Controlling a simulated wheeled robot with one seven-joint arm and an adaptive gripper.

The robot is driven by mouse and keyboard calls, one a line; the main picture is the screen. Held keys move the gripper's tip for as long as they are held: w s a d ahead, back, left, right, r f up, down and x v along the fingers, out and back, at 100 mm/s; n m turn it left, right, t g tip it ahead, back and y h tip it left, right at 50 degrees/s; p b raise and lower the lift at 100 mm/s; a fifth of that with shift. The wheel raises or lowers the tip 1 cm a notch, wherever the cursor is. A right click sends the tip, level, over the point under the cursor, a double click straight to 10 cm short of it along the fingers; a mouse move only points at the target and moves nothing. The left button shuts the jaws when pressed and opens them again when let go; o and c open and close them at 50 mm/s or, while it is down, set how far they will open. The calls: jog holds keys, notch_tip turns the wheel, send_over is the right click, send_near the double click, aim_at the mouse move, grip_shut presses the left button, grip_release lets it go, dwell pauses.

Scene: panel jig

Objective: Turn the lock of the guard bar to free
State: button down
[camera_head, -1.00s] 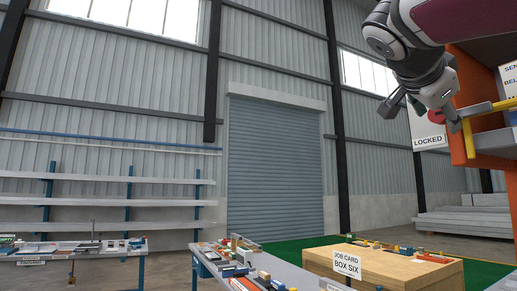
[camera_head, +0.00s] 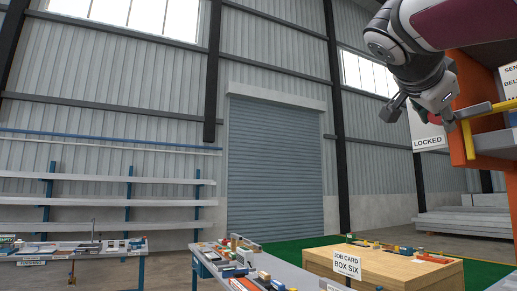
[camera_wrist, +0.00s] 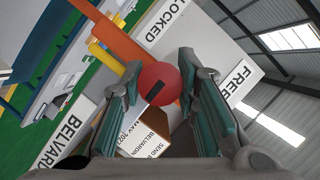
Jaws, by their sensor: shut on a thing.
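The lock is a round red knob (camera_wrist: 158,84) with a black mark running diagonally across its face. In the wrist view it sits between the two fingers of my gripper (camera_wrist: 160,74), which is shut on it. A LOCKED label (camera_wrist: 172,22) is above the knob and a FREE label (camera_wrist: 236,82) is to its right. The yellow guard bar (camera_head: 492,107) extends right from there.
An orange post (camera_head: 461,150) and panel with labels stand at the right. A wooden box (camera_head: 395,268) with a BOX SIX card is below. Work tables with small parts (camera_head: 240,272) are at lower centre and left. The air left of my arm is clear.

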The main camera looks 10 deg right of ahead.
jog(key=n+g+p, duration=0.2)
jog(key=shift+r+n, duration=0.1)
jog(key=shift+n, duration=0.3)
jog(key=n+g+p, duration=0.2)
jog(key=n+p, duration=0.1)
jog(key=shift+h, duration=0.3)
jog(key=n+g+p, duration=0.2)
jog(key=n+p, duration=0.1)
jog(key=shift+h, duration=0.3)
jog(key=n+g+h+p, duration=0.1)
jog(key=n+p, duration=0.1)
jog(key=n, duration=0.1)
jog(key=shift+g, duration=0.4)
jog(key=shift+p, duration=0.3)
jog(key=c, duration=1.2)
grip_release()
